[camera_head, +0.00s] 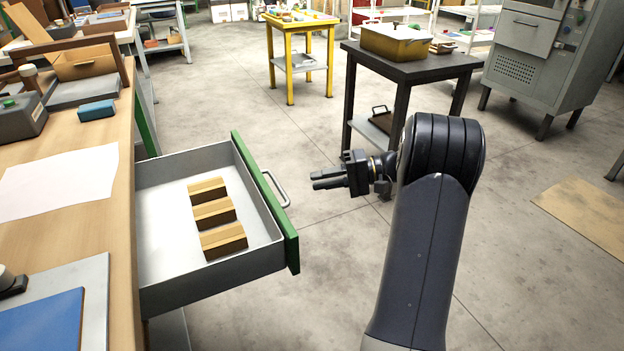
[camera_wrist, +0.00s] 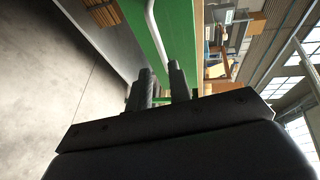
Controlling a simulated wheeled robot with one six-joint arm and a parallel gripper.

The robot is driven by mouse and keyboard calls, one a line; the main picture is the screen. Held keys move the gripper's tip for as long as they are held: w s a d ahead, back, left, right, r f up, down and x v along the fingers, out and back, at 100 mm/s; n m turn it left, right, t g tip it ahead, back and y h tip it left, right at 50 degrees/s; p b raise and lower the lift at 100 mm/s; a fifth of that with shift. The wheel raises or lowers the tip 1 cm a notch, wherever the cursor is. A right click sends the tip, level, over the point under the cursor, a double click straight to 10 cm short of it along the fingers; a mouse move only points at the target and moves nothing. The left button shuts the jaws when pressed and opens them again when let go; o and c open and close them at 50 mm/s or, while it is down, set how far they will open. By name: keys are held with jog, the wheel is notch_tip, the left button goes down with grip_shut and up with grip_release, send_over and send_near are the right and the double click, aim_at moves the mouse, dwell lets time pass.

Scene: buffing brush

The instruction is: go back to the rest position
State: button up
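My gripper (camera_head: 325,178) is in the air to the right of the open drawer, pointing left toward its green front. In the wrist view my gripper (camera_wrist: 162,82) shows two dark fingers with a gap between them and nothing held. The grey drawer (camera_head: 160,185) is pulled out from the wooden workbench (camera_head: 110,140). Its green front (camera_head: 268,205) carries a metal handle (camera_head: 277,188), apart from my fingers. Several tan blocks (camera_head: 222,239) lie in a row inside the drawer; some also show in the wrist view (camera_wrist: 103,12). No brush is clearly visible.
A dark table (camera_head: 425,66) with a yellow box (camera_head: 396,45) stands behind my arm. A yellow table (camera_head: 290,68) stands farther back. A grey cabinet (camera_head: 545,60) is at the back right, and a brown mat (camera_head: 588,213) lies on the floor. The floor on the right is mostly clear.

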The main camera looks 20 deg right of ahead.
aim_at(278, 186)
jog(key=shift+a+f, duration=0.1)
jog(key=b+x, duration=0.2)
jog(key=x, duration=0.8)
jog(key=shift+b, duration=0.35)
jog(key=shift+w+a, duration=0.1)
jog(key=shift+a, duration=0.4)
jog(key=shift+d, duration=0.1)
